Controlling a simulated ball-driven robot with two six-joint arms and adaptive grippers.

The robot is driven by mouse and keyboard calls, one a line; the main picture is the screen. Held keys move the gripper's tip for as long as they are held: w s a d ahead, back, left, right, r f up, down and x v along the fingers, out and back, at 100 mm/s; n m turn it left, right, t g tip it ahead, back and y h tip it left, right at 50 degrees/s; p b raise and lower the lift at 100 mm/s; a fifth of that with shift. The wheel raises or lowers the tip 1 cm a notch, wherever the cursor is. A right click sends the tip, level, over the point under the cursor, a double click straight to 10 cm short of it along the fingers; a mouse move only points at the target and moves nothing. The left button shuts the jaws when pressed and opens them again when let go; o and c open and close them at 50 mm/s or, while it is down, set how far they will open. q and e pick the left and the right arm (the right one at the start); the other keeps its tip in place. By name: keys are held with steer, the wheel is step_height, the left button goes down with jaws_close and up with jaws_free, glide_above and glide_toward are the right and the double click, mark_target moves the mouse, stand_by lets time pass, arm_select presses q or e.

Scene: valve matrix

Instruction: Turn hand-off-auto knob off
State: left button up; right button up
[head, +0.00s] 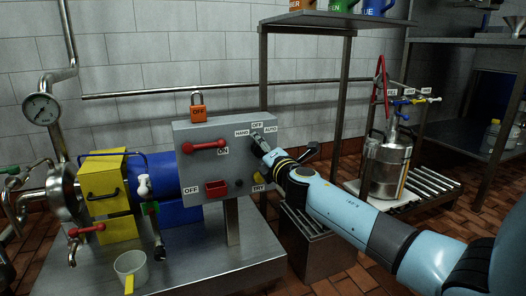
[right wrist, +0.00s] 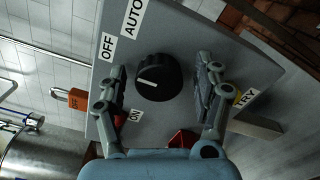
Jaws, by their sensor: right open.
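The hand-off-auto knob (right wrist: 158,77) is round and black with a white pointer line. In the right wrist view the line points left, towards a finger that covers that spot. The OFF label (right wrist: 108,47) and AUTO label (right wrist: 132,17) show near it. In the head view the HAND label (head: 242,133) also shows, and the gripper hides most of the knob. My right gripper (right wrist: 160,65) is open, one finger on each side of the knob, with a gap on both sides. It is at the panel in the head view (head: 259,141). My left gripper is not in view.
The grey panel (head: 190,135) also carries a red lever (head: 205,146), a red socket (head: 216,188) and a yellow TRY part (head: 258,180). An orange padlock (head: 197,112) stands on its top edge. A shelf post (head: 265,70) rises behind. A steel bench (head: 205,265) lies below.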

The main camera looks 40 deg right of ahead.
steer(key=v, duration=1.2)
